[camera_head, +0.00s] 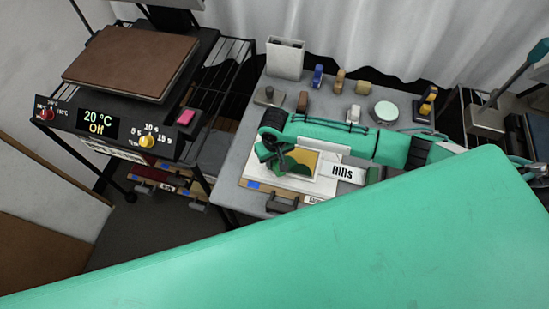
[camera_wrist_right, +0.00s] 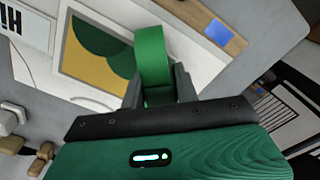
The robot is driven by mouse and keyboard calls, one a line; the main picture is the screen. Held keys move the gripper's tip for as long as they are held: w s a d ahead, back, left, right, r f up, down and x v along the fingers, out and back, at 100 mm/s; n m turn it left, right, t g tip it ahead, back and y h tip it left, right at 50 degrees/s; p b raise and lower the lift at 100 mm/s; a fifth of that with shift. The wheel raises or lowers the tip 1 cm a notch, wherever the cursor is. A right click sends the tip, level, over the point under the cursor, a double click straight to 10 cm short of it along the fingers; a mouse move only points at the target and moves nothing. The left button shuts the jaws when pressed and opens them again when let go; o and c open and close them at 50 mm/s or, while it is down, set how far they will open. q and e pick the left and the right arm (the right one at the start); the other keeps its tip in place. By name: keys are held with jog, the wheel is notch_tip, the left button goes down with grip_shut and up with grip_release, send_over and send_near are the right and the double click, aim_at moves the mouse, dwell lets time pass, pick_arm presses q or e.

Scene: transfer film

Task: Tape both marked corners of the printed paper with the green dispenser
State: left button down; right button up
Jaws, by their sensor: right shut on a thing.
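The green dispenser (camera_wrist_right: 152,55) is between the fingers of my right gripper (camera_wrist_right: 160,88), which is shut on it. In the head view the right gripper (camera_head: 272,152) is above the left part of the printed paper. The paper (camera_wrist_right: 95,45) has a white margin and a green and yellow picture; its print also shows in the head view (camera_head: 303,162), partly covered by the gripper. A blue mark (camera_wrist_right: 217,33) is on a brown strip beyond the dispenser. Whether the dispenser touches the paper cannot be told. My left gripper is not in view.
A brown-topped heater (camera_head: 130,55) reading "20 °C Off" stands on a rack at left. Small stamps (camera_head: 339,80), a round tin (camera_head: 385,112) and a white holder (camera_head: 285,58) line the table's back.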

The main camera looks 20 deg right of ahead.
jog(key=shift+f, duration=0.35)
jog(key=shift+s+f+p, duration=0.1)
jog(key=shift+p, duration=0.3)
dwell(2.1)
notch_tip(320, 180, up, 7)
jog(key=p, duration=0.8)
